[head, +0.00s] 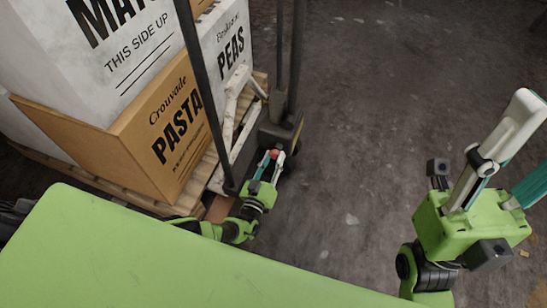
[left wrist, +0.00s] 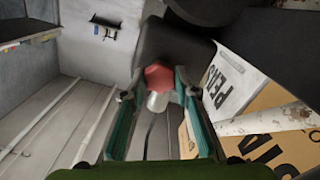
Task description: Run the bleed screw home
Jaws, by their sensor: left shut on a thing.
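The bleed screw (left wrist: 158,77) has a red six-sided head and sits against a dark block (left wrist: 168,45), which is part of the pallet truck. A pale cylinder (left wrist: 157,101) shows just below the red head in the left wrist view. My left gripper (head: 272,157) reaches down to the truck's base (head: 278,132) and is shut on the red head, one fingertip on each side. How deep the screw sits is hidden. My right gripper (head: 521,150) is raised at the right of the head view, its fingers apart and nothing between them; one finger is cut off by the frame edge.
The pallet truck's dark upright bars (head: 204,85) stand close around my left arm. Left of them, a wooden pallet (head: 95,182) bears the PASTA box (head: 160,128) and white cartons (head: 218,50). The grey floor (head: 390,110) to the right is clear.

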